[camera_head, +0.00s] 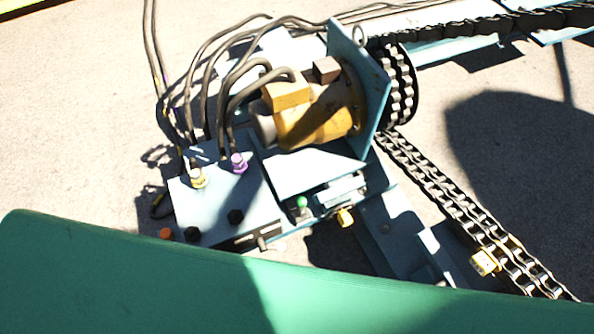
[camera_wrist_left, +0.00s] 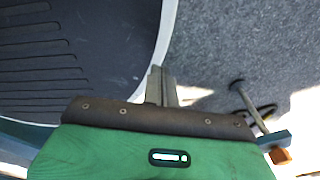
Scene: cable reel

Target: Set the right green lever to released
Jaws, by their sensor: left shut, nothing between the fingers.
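A small green-topped lever (camera_head: 301,202) stands on the blue-grey frame below the motor in the head view. It is the only green knob I can make out, and I cannot tell its setting. My left gripper (camera_wrist_left: 160,85) shows in the left wrist view, its grey fingers together and empty, beyond a green housing with a dark edge. I see no green lever in the wrist view. Neither gripper shows in the head view.
A chain (camera_head: 440,180) runs down to the right. Orange (camera_head: 166,233), yellow (camera_head: 198,177) and purple (camera_head: 238,163) fittings sit on the left block. A large green surface fills the foreground.

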